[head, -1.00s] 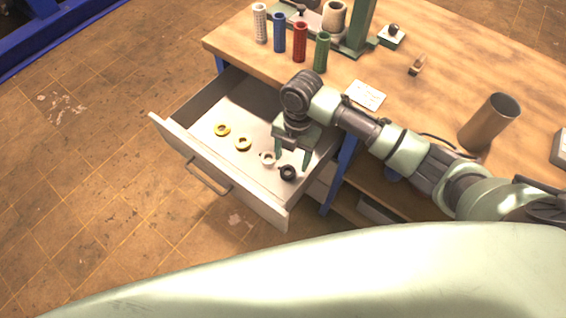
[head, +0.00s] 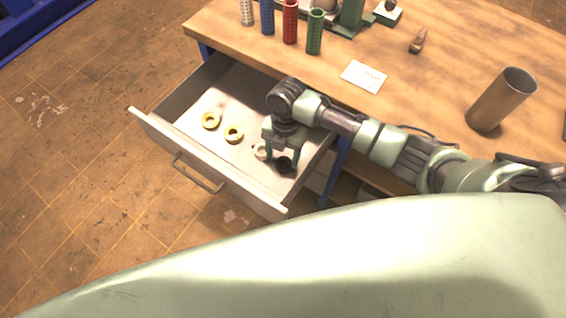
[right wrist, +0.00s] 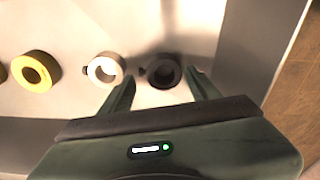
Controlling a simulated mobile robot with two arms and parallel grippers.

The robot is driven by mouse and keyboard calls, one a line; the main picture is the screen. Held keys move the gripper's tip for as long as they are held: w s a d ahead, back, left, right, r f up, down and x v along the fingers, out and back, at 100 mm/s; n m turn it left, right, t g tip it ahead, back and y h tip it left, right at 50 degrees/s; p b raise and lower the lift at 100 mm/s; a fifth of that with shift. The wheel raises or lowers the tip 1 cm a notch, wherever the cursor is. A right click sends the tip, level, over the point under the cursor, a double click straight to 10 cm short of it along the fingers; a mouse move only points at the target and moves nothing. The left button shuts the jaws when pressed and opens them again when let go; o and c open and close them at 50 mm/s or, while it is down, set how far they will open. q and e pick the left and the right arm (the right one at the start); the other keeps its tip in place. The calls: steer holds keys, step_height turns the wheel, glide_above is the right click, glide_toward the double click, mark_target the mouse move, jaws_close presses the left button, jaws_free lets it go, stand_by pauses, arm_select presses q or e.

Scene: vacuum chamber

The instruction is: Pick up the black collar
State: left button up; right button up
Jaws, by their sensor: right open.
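The black collar (head: 284,164) lies in the open drawer at the right end of a row of collars. In the right wrist view the black collar (right wrist: 163,73) lies ahead of and between the two fingertips. My right gripper (head: 283,168) is open and low over the drawer, close to the collar; it also shows in the right wrist view (right wrist: 160,77). In the head view the fingers partly cover the collar. I cannot tell whether they touch it. My left gripper is not in view.
A white collar (right wrist: 105,68) sits just left of the black one. Two yellow collars (head: 211,120) (head: 233,134) lie farther left. The drawer's front wall (head: 200,165) and right side wall are close by. The wooden bench top (head: 440,85) holds colored cylinders and a metal cup (head: 501,100).

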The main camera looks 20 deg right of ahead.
steer(key=shift+s+f, duration=0.15)
steer(key=shift+f, duration=0.8)
steer(key=c, duration=1.2)
steer(key=shift+r, duration=0.1)
steer(key=shift+c, duration=0.4)
steer(key=shift+r, duration=0.1)
